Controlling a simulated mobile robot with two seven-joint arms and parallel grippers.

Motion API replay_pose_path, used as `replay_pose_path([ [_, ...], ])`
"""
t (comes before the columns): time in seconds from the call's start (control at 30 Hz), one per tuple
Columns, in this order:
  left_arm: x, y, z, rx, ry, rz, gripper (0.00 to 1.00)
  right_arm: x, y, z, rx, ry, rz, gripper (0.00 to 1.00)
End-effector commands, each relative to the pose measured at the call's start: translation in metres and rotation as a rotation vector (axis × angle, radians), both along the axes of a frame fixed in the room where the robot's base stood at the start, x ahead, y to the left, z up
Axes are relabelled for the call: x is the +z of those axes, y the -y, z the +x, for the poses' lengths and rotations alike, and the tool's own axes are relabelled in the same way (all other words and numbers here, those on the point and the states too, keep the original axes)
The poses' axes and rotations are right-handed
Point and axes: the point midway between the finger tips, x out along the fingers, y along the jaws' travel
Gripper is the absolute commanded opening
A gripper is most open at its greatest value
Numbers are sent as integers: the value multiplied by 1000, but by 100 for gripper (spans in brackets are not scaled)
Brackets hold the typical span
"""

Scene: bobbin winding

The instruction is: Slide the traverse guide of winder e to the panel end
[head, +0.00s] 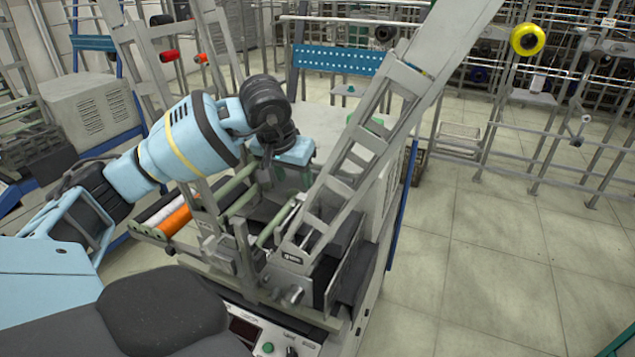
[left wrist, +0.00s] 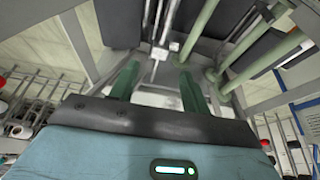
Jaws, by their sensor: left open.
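The winder (head: 245,290) stands in the middle of the head view, with its control panel (head: 268,335) at the near end. I cannot read its letter. My left gripper (head: 291,176) is over the far part of the winder, beside its green rollers (head: 238,187). In the left wrist view the two green fingers (left wrist: 158,84) are apart with nothing clearly held between them. A small metal part on thin rods (left wrist: 160,52) lies just beyond the fingertips; it may be the traverse guide. In the head view the arm and frame hide the guide. My right gripper is not in view.
A slanted grey ladder-like frame (head: 345,165) rises close to the right of my left gripper. An orange bobbin (head: 174,221) lies at the winder's left. Racks with a yellow spool (head: 527,39) stand at the back right. The tiled floor (head: 480,260) at right is clear.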

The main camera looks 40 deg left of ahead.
Motion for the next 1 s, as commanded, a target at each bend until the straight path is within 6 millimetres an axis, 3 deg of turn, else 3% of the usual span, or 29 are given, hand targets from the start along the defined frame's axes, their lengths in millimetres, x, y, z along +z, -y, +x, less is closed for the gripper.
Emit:
replay_pose_path([
  [0.37,-4,-2,1,1,-2,4,47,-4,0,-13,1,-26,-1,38],
  [0.73,-51,-7,19,2,-3,3,47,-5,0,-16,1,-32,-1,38],
  [1.0,-70,-10,27,0,-1,5,47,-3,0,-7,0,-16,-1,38],
])
